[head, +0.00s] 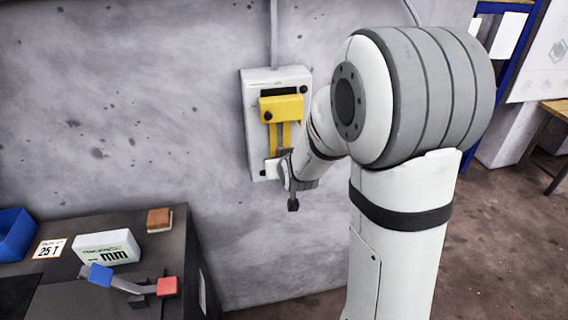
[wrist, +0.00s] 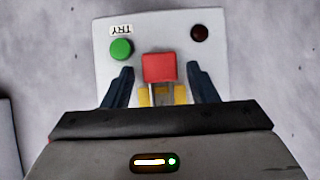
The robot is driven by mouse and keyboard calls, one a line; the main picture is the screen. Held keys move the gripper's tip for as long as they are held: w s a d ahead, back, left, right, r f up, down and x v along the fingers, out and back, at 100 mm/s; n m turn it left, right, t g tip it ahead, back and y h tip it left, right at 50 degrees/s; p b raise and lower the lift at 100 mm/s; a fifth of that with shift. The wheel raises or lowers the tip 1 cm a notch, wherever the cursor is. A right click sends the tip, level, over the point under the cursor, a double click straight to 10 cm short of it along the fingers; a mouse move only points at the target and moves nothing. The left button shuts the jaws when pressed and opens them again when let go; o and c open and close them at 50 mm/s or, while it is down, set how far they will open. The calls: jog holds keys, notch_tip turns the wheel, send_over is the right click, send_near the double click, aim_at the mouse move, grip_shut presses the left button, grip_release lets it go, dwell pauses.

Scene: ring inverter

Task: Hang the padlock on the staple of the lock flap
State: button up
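The padlock (wrist: 159,68) has a red body and a metal shackle with two legs. In the wrist view its shackle legs run down to a yellow part (wrist: 179,95), and whether the shackle passes through the staple is hidden. The yellow lock flap (head: 281,108) is on the grey wall box (head: 262,87) in the head view. My gripper (wrist: 160,67) is open, with one dark finger on each side of the padlock and a gap at both sides. In the head view my gripper (head: 291,178) is at the lower part of the box, and the padlock cannot be made out there.
The box's lower face shows a green button (wrist: 121,49) labelled TRY and a dark red lamp (wrist: 200,33). A bench (head: 60,292) at lower left holds a blue bin (head: 14,234), a white carton (head: 107,247), a brown block (head: 159,219) and blue and red items (head: 166,286).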

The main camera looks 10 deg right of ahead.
jog(key=shift+o, duration=0.6)
jog(key=s+r+g, duration=0.2)
jog(key=s+g, duration=0.2)
jog(key=s, duration=1)
jog(key=s+r+g+b, duration=0.1)
jog(key=s+r+g, duration=0.2)
jog(key=s, duration=1.2)
jog(key=shift+s+d+r+g+b, duration=0.2)
jog(key=shift+d+g+b, duration=0.1)
jog(key=shift+g, duration=0.2)
jog(key=shift+c, duration=0.3)
